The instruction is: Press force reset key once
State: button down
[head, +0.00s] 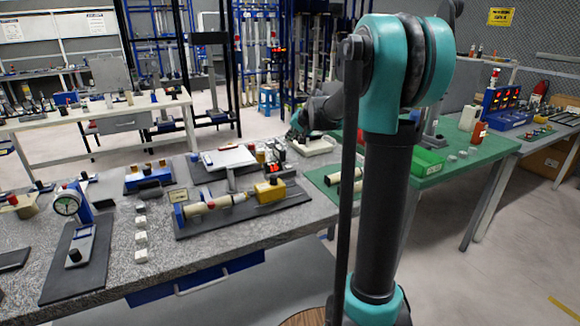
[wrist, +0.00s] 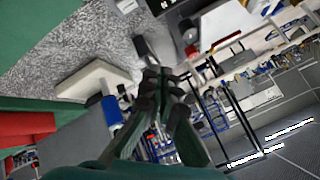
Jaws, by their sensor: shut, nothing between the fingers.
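A small dark unit with red lit digits (head: 272,147) stands on the grey speckled bench, behind the yellow block of a test rig. In the wrist view, a dark piece with red marks (wrist: 190,38) shows past my fingers, partly cut by the top edge; it may be the same unit. The force reset key is too small to make out in either view. My gripper (wrist: 165,84) is shut and empty, its fingertips together.
A white tray (head: 318,148) lies near my gripper and also shows in the wrist view (wrist: 98,82). The test rig (head: 225,207) with a beige cylinder lies in front. A round dial gauge (head: 67,203) stands left. A green table (head: 452,170) stands right.

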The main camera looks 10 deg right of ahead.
aim_at(289, 167)
jog(key=shift+f, duration=4.4)
jog(key=shift+f, duration=0.1)
jog(key=shift+f, duration=0.3)
jog(key=shift+f, duration=0.45)
jog(key=shift+r, duration=0.9)
jog(key=shift+r, duration=2.5)
